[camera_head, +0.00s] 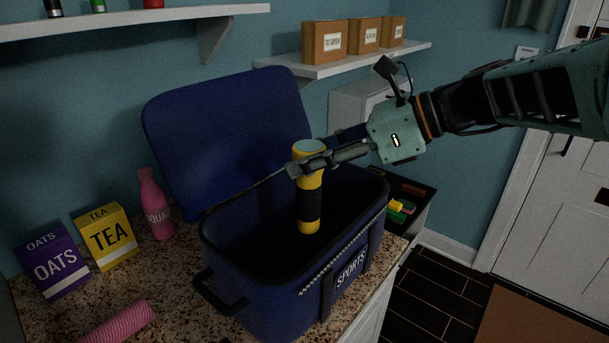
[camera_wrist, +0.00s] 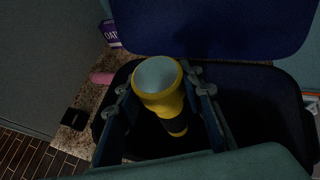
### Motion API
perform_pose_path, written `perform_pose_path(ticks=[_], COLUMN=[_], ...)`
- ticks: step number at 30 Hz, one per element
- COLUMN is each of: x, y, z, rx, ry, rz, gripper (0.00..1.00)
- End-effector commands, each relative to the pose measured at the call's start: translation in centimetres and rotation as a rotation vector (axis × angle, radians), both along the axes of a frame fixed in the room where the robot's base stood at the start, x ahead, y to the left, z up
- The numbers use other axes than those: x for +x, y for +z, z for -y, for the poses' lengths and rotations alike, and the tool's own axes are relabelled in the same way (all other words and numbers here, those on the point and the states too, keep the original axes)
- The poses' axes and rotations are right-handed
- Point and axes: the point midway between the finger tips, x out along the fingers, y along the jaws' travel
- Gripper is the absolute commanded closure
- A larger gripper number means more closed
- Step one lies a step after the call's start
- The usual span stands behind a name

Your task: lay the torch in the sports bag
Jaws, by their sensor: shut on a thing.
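The torch (camera_head: 309,205) is yellow with a black grip band and a pale lens end, and it hangs upright with the lens up. My gripper (camera_head: 312,165) is shut on it just below its head. Its lower end is inside the opening of the blue sports bag (camera_head: 345,292), below the rim; whether it touches the bag's floor I cannot tell. The bag stands open on the counter with its lid raised at the back. In the wrist view the torch (camera_wrist: 160,88) sits between the two fingers (camera_wrist: 165,92), with the bag's dark inside (camera_wrist: 250,95) around it.
A purple oats box (camera_head: 54,262), a yellow tea box (camera_head: 105,236) and a pink bottle (camera_head: 153,204) stand left of the bag on the speckled counter (camera_head: 185,292). A pink roll (camera_head: 119,325) lies in front. Shelves with cardboard boxes (camera_head: 325,42) hang on the wall behind.

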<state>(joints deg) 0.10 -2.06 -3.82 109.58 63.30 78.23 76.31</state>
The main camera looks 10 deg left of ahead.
Motion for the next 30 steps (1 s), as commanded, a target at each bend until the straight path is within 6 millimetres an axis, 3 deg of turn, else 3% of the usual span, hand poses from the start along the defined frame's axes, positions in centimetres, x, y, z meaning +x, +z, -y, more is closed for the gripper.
perform_pose_path(ticks=[1, 10, 18, 26, 30], x=[0.1, 0.1, 0.0, 0.0, 0.0], y=[-1.5, -3.8, -8.6, -10.7, -12.9], z=[0.0, 0.0, 0.0, 0.0, 0.0], rx=[0.001, 0.001, 0.001, 0.001, 0.001], ry=[-0.002, -0.002, -0.002, -0.001, 0.000], rz=[-0.003, -0.003, -0.005, -0.002, -0.004], gripper=[1.00, 1.00, 1.00, 1.00, 1.00])
